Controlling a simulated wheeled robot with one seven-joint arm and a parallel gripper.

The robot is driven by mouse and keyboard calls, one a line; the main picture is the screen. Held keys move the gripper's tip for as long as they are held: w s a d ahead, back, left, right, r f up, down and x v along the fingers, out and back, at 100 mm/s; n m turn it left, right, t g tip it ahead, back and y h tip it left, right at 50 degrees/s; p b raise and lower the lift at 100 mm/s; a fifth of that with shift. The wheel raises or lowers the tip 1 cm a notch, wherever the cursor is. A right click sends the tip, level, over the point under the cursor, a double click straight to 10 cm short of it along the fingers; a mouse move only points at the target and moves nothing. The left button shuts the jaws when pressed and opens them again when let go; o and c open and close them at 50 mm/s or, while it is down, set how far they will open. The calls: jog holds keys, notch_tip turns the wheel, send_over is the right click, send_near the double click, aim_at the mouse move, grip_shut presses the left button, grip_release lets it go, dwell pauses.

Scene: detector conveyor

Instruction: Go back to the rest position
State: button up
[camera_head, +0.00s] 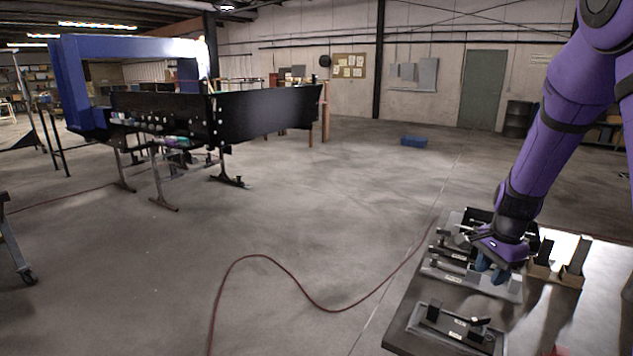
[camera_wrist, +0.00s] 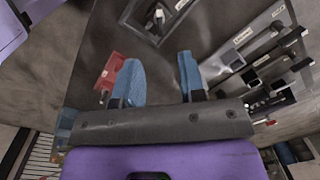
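My gripper (camera_head: 490,270) is over the table (camera_head: 400,335) at the lower right of the head view, low above a row of grey tool holders. In the wrist view my gripper (camera_wrist: 160,78) shows two blue fingertips standing well apart. Nothing is between them but the dark table top behind. In the head view the fingertips overlap the holders, and I cannot tell the exact height above them.
A grey holder (camera_head: 455,328) lies at the table's front; more holders (camera_wrist: 255,60) show right of the fingers. A red object (camera_wrist: 112,72) is left of them. Upright brackets (camera_head: 575,262) stand right of my gripper. A conveyor (camera_head: 265,110) stands far off; open floor lies between.

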jog(key=s+a+r+n+t, duration=0.2)
jog(key=s+a+r+n, duration=0.3)
jog(key=s+r, duration=0.4)
jog(key=s+a+r+n+t, duration=0.1)
jog(key=s+a+r+n, duration=0.45)
jog(key=r, duration=0.65)
jog(key=s+r+n+t, duration=0.1)
jog(key=s+n, duration=0.3)
jog(key=s, duration=0.6)
jog(key=shift+s+a+r+t, duration=0.2)
jog(key=shift+s+r+t, duration=0.1)
jog(key=shift+r, duration=0.55)
jog(key=o, duration=0.7)
jog(key=shift+s+n, duration=0.25)
jog(key=shift+n, duration=0.1)
jog(key=shift+o, duration=0.8)
jog(key=n+g, duration=0.1)
jog(key=g, duration=0.4)
send_over(481, 318)
notch_tip(481, 318, down, 28)
notch_tip(481, 318, down, 11)
jog(key=shift+f, duration=0.1)
